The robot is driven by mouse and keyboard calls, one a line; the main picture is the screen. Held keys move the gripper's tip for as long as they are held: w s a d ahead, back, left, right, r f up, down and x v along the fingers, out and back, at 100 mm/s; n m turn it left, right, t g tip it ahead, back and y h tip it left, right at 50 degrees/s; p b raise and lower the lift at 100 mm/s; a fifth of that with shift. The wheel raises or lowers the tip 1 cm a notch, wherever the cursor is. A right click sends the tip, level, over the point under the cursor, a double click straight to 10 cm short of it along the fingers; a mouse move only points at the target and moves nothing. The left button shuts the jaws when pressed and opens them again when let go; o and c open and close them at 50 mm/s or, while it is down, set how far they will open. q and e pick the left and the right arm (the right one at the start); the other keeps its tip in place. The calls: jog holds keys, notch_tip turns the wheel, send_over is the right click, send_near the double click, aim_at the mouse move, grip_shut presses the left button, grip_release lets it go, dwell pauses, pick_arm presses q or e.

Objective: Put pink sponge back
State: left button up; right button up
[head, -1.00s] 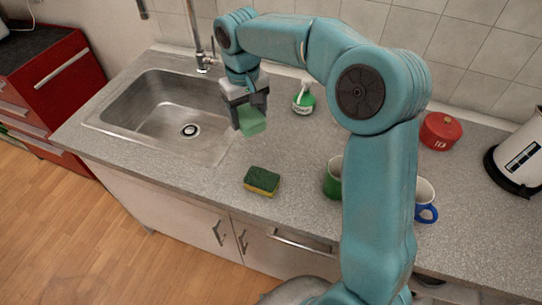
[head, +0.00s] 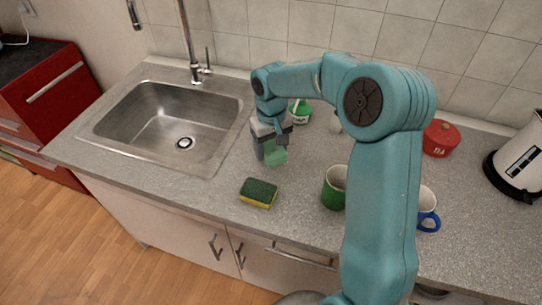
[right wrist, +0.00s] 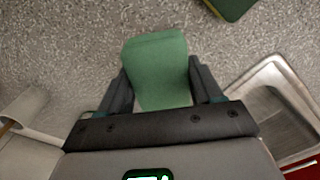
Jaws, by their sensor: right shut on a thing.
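No pink sponge shows in either view. My right gripper (head: 274,151) is shut on a plain green block that looks like a sponge (head: 278,158). It also shows between the two dark fingers in the right wrist view (right wrist: 157,65). The gripper is low over the counter, right of the sink; I cannot tell whether the block touches the counter. A sponge with a dark green top and yellow side (head: 258,193) lies flat on the counter in front of the gripper. Its edge shows at the top of the right wrist view (right wrist: 231,8). My left gripper is not in view.
The steel sink (head: 120,142) with its tap (head: 197,72) is to the left. A green-and-white bottle (head: 301,113) stands behind the gripper. A green mug (head: 334,190), a blue-handled mug (head: 428,207), a red pot (head: 441,138) and a kettle (head: 520,160) stand to the right.

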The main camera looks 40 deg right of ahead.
aim_at(271, 156)
jog(key=f, duration=0.3)
jog(key=shift+s+a+f, duration=0.2)
jog(key=shift+s+f, duration=0.05)
jog(key=shift+f, duration=0.05)
jog(key=shift+w+d+f, duration=0.15)
jog(key=shift+w+f, duration=0.05)
jog(key=shift+f, duration=0.05)
jog(key=shift+s+f, duration=0.1)
jog(key=o, duration=0.8)
jog(key=shift+c, duration=0.2)
jog(key=shift+o, duration=0.9)
jog(key=shift+f, duration=0.1)
jog(key=shift+r, duration=0.2)
jog(key=shift+r+p, duration=0.3)
jog(key=shift+r, duration=0.05)
notch_tip(271, 156, up, 11)
jog(key=shift+r+b, duration=0.15)
jog(key=shift+b, duration=0.15)
jog(key=shift+r, duration=0.15)
